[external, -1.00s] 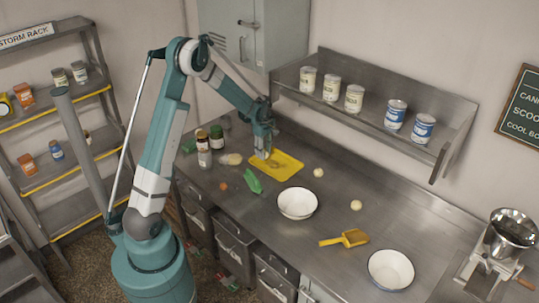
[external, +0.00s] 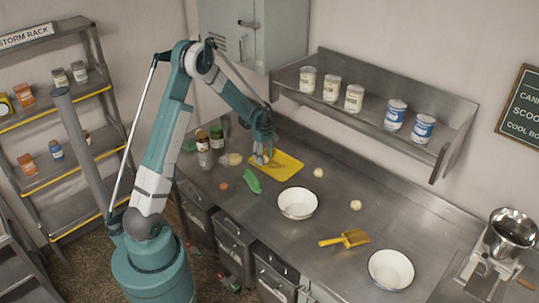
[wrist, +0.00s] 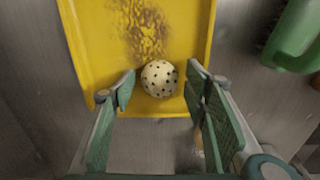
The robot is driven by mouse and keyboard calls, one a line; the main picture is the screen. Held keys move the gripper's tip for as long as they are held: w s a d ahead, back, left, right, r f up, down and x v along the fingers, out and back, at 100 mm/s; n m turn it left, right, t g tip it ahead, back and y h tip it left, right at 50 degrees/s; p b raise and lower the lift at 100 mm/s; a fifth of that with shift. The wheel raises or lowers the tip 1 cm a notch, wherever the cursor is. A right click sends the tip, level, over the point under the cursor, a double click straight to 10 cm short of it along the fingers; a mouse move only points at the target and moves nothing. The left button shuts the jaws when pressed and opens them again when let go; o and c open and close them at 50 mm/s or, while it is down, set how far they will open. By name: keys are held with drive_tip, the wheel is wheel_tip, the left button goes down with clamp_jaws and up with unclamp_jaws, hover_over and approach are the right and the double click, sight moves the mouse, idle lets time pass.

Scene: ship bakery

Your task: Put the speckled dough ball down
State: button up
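The speckled dough ball (wrist: 160,78), cream with dark spots, is at the near end of the yellow tray (wrist: 85,45) in the wrist view and appears to rest on it. My gripper (wrist: 160,88) is open around it, with a visible gap between the ball and each finger. In the external view my gripper (external: 262,161) is low over the left part of the yellow tray (external: 290,167); the ball cannot be made out there. A brown smear marks the tray's floor.
A green object (external: 252,181) lies in front of the tray; jars (external: 204,150) stand to its left. Two pale balls (external: 318,172) (external: 356,205), white bowls (external: 297,204) (external: 390,269) and a yellow scoop (external: 346,239) are to the right. A shelf with cans (external: 354,98) hangs behind.

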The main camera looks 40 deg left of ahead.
sight(264, 156)
drive_tip(key=shift+r, duration=0.15)
idle(0.3)
wheel_tip(264, 156, up, 12)
idle(0.8)
